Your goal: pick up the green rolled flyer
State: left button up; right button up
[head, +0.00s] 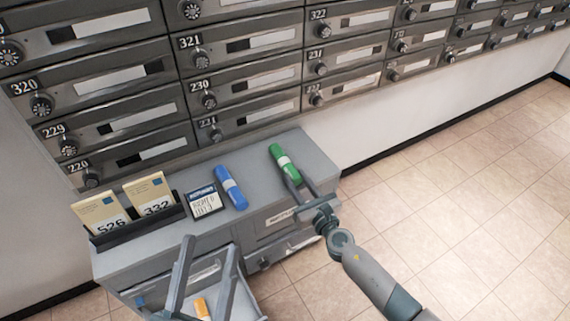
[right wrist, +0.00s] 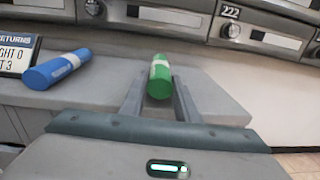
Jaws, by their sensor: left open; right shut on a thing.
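The green rolled flyer (head: 284,160) has a white band and is at the right end of the grey cabinet top in the head view. My right gripper (head: 299,186) is shut on its near end. In the right wrist view the flyer (right wrist: 159,77) sits between the two fingers (right wrist: 158,95), pointing away from me. Whether it touches the cabinet top or is slightly raised, I cannot tell. My left gripper (head: 209,262) is open and empty in front of the cabinet, over an open drawer.
A blue rolled flyer (head: 231,187) lies left of the green one, beside a small returns sign (head: 206,201). A black holder (head: 139,226) with envelopes stands further left. An orange item (head: 202,308) is in the open drawer. Mailboxes (head: 240,75) line the wall behind.

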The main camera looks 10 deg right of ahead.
aim_at(297, 178)
jog(key=shift+r+p, duration=1.35)
jog(key=shift+r, duration=0.2)
jog(key=v, duration=0.8)
jog(key=shift+r, duration=0.15)
dwell(0.4)
